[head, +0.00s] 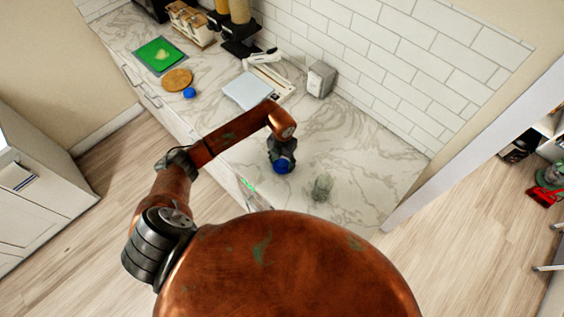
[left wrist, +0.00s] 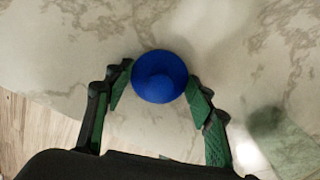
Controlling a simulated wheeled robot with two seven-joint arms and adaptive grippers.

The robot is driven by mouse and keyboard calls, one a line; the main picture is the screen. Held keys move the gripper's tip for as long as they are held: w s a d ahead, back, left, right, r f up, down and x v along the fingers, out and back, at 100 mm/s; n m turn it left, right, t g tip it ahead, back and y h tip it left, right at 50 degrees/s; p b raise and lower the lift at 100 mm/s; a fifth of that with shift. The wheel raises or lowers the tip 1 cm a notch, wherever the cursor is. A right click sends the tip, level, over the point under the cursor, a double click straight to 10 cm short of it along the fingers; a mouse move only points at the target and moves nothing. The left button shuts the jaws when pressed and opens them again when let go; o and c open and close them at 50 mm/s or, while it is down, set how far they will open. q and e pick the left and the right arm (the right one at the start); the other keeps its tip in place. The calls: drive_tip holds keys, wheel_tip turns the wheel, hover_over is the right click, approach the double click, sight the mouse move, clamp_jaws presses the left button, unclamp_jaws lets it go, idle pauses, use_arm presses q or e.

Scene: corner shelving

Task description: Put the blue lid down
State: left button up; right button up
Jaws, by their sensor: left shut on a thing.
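The blue lid (head: 281,167) is a round blue disc with a raised middle, held at the end of my left arm over the near part of the marble counter. My left gripper (head: 282,156) is shut on it. In the left wrist view, the lid (left wrist: 160,77) sits between the two green-padded fingertips of my left gripper (left wrist: 158,85). I cannot tell whether the lid touches the counter. A clear glass jar (head: 320,188) stands on the counter to the right of the lid. My right gripper is out of view.
The marble counter (head: 365,160) is bare right of the jar. Farther back are a white scale (head: 247,90), a small blue object (head: 189,92), a round wooden board (head: 177,80) and a green cutting board (head: 160,55). A grey dispenser (head: 320,79) stands by the tiled wall.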

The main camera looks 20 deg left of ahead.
sight(282, 161)
use_arm(q)
drive_tip(key=o, duration=0.6)
drive_tip(key=shift+f, duration=0.1)
drive_tip(key=o, duration=0.5)
drive_tip(key=shift+c, duration=0.2)
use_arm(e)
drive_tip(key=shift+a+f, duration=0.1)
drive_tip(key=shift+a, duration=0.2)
use_arm(q)
drive_tip(key=shift+r, duration=0.25)
wheel_tip(282, 161, up, 10)
drive_tip(key=shift+r+b, duration=0.15)
drive_tip(key=shift+b, duration=0.9)
drive_tip(key=shift+r, duration=0.8)
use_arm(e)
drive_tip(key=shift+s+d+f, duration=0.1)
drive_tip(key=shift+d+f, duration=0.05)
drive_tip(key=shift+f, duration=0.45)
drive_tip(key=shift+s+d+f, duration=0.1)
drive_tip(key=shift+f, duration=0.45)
